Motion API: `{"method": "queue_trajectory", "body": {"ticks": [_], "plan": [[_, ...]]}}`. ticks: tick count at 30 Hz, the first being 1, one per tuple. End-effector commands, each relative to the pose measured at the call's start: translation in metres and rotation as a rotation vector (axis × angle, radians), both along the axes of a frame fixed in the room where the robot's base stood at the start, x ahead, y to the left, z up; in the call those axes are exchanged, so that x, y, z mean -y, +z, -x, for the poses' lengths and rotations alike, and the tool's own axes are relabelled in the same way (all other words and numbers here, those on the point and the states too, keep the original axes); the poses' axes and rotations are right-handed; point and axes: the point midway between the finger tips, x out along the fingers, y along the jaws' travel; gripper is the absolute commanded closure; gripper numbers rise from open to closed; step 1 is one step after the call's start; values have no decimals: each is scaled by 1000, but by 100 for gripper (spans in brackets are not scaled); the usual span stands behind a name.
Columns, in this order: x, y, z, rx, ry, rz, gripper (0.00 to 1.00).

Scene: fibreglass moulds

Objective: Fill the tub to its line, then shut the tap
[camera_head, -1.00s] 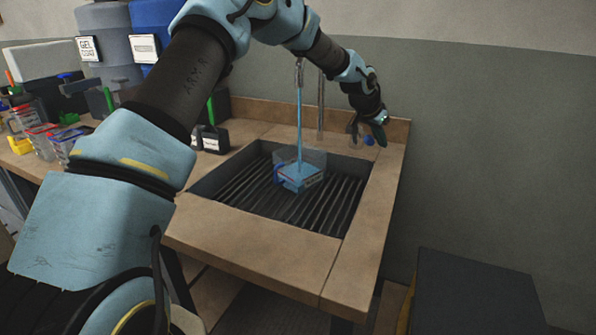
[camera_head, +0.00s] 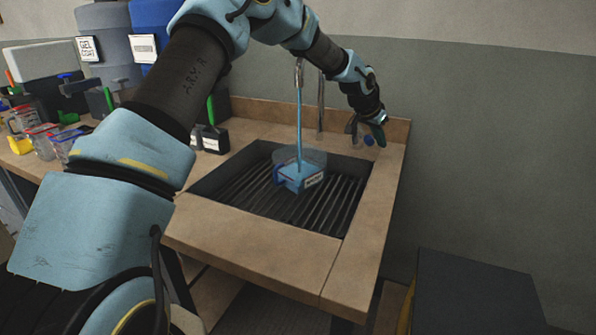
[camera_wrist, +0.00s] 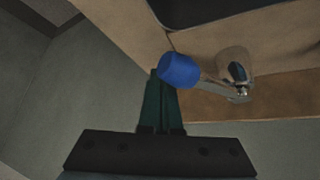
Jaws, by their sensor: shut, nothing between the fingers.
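The tub (camera_head: 312,160) is clear and stands on the dark slatted grate of the sink, under the spout. A blue stream of water (camera_head: 299,120) runs from the spout (camera_head: 298,72) into it, and blue water (camera_head: 292,183) lies in its lower part. I cannot make out its line. A blue tap knob (camera_head: 369,141) is on the counter at the right of the sink; it is large in the wrist view (camera_wrist: 180,70). My gripper (camera_head: 366,130) is shut and empty beside the knob; in the wrist view its dark green fingers (camera_wrist: 160,75) reach the knob's left side.
The sink grate (camera_head: 235,190) is sunk into a brown counter (camera_head: 262,226). Clear cups (camera_head: 42,140), clamps and large drums (camera_head: 108,48) stand on the left. A grey wall is behind, and a dark box (camera_head: 475,290) stands at lower right.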

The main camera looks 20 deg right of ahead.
Motion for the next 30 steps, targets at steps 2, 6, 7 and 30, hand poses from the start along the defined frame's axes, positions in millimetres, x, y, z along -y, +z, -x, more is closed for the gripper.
{"method": "queue_trajectory", "body": {"ticks": [2, 6, 7, 30], "plan": [[-5, 0, -2, 0, 2, 0, 100], [-18, 1, -6, 0, 2, 0, 100], [-21, 1, -6, 0, 2, 0, 100], [-49, 1, -18, 0, 2, 0, 100]]}}
